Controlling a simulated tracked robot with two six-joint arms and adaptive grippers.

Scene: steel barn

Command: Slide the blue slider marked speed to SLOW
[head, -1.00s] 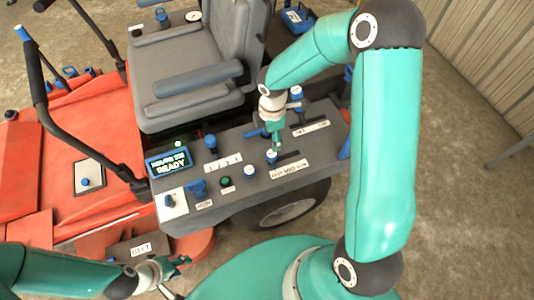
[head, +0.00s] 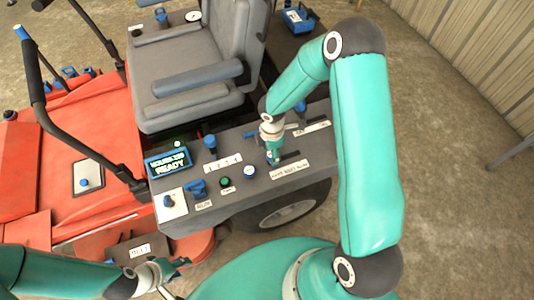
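The slot of the speed slider (head: 291,155) is a short dark groove on the grey side console, with a white label (head: 290,170) just below it, its words too small to read surely. My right gripper (head: 273,158) points down at the left end of this slot. It covers the place of the blue slider knob, which I cannot make out clearly behind the fingers. Whether the fingers are closed on it I cannot tell. My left gripper (head: 176,274) is at the bottom left, apart from the console, fingers spread and empty.
The grey console (head: 240,207) also carries a lit display (head: 168,163), a green button (head: 225,182), a white-faced knob (head: 249,171) and blue levers. A second slot with a white label (head: 311,129) lies above right. The seat (head: 190,75) stands behind.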

